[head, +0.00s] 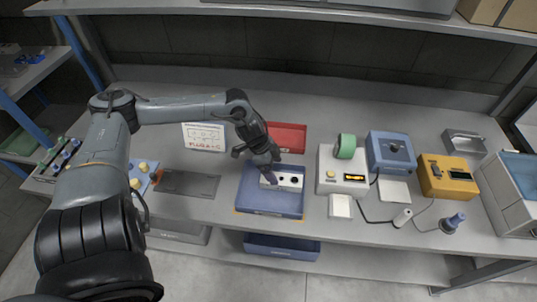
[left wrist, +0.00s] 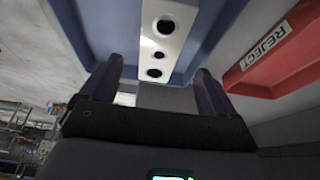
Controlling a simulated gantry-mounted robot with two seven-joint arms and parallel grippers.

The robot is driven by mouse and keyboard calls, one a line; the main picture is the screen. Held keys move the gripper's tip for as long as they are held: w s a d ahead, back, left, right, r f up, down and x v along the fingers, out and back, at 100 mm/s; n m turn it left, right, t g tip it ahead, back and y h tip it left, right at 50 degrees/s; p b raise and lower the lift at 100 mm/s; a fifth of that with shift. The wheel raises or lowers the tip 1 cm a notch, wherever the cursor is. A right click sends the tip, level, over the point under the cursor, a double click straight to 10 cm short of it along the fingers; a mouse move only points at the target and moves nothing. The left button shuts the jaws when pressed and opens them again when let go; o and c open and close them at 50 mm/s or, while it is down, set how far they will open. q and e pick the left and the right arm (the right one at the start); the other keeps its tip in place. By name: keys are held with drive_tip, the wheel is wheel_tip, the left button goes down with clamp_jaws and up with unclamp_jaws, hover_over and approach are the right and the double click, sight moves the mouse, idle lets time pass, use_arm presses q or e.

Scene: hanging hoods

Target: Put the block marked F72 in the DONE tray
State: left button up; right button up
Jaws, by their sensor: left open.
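A white block (head: 290,182) with dark round holes lies in the blue tray (head: 268,204) on the bench. I cannot read any F72 mark on it, or a DONE label on the tray. My left gripper (head: 268,178) is over the tray at the block's left end. In the left wrist view my left gripper (left wrist: 158,68) is open, its fingers apart on either side of the near end of the white block (left wrist: 172,38). The blue tray (left wrist: 212,25) shows around the block. My right gripper is not in view.
A red tray (head: 288,136), labelled REJECT in the left wrist view (left wrist: 268,50), stands behind the blue tray. A white device (head: 343,168), a blue device (head: 390,152) and a yellow device (head: 447,177) stand to the right. A dark grey mat (head: 188,183) lies left.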

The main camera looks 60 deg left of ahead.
use_arm(q)
drive_tip(key=p+v, duration=0.4)
drive_tip(key=v, duration=0.1)
drive_tip(key=shift+r, duration=0.15)
drive_tip(key=shift+s, duration=0.15)
idle(0.4)
